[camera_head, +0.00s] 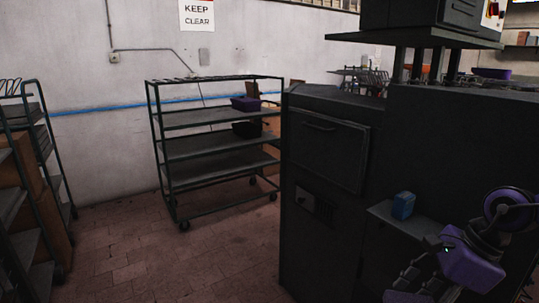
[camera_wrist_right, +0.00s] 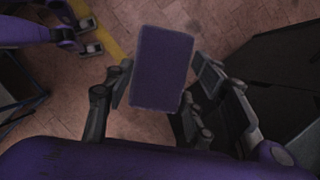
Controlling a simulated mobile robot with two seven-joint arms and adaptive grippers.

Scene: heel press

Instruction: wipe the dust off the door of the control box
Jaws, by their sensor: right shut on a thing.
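A dark cabinet (camera_head: 300,262) stands right of centre in the head view, with a closed door panel (camera_head: 325,155) high on its face. Another dark box (camera_head: 465,14) sits above at the top right. I cannot tell for sure which is the control box, and no dust can be made out. My right gripper (camera_head: 398,290) is at the lower right, in front of the cabinet and apart from the door panel. In the right wrist view it is shut on a purple-blue block (camera_wrist_right: 162,68). My left gripper (camera_wrist_right: 90,37) shows open and empty at the top left there.
A small blue block (camera_head: 403,206) stands on a ledge (camera_head: 382,211) of the cabinet, close to my right arm. A wheeled shelf rack (camera_head: 215,160) with bins stands by the wall, another rack (camera_head: 40,140) at the left. The brick floor (camera_head: 140,260) between is clear.

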